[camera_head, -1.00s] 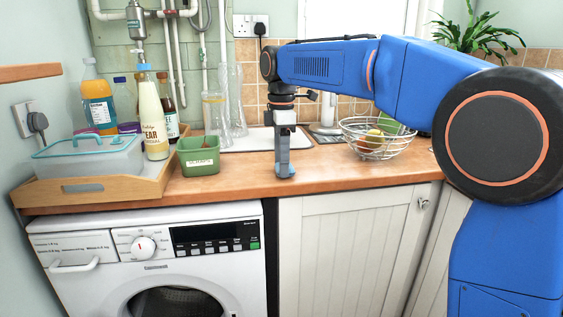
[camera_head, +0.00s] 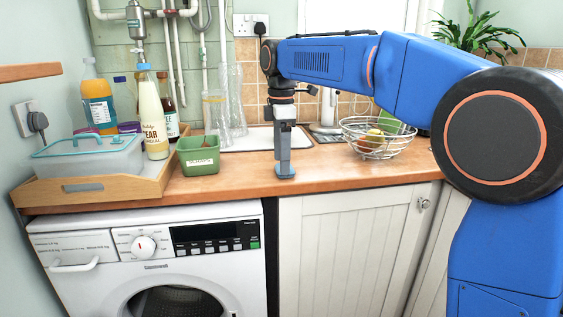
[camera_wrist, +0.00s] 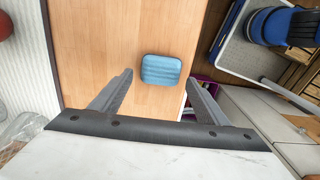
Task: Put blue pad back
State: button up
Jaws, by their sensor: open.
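The blue pad (camera_wrist: 161,69) lies flat on the wooden worktop in the wrist view, a rounded rectangle with faint ridges. My gripper (camera_wrist: 158,82) is open, with one grey finger on each side of the pad's near end and visible gaps to it. In the head view my gripper (camera_head: 284,160) points straight down over the worktop, right of the green tub (camera_head: 198,156). A small bluish shape shows at the foot of the fingers there, but I cannot clearly separate pad from fingertips.
A wooden tray (camera_head: 90,192) with bottles and a lidded box stands on the left. A wire fruit basket (camera_head: 378,140) stands on the right. A white sink or drainer (camera_head: 248,139) and glass vases are behind. The worktop front (camera_head: 345,175) right of my gripper is clear.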

notch_tip(320, 180, up, 10)
jog(key=s+d+f+m+t, duration=0.15)
jog(key=s+d+m, duration=0.4)
jog(key=d, duration=0.55)
jog(key=s+d+f+m+t, duration=0.1)
jog(key=s+d+f+m, duration=0.6)
jog(key=s+f, duration=0.7)
jog(key=s+d+f+m+t, duration=0.2)
jog(key=s+d+f+m, duration=0.5)
jog(key=s+d+f, duration=0.4)
jog(key=s+f, duration=0.3)
jog(key=shift+d+m, duration=0.3)
jog(key=shift+m, duration=0.05)
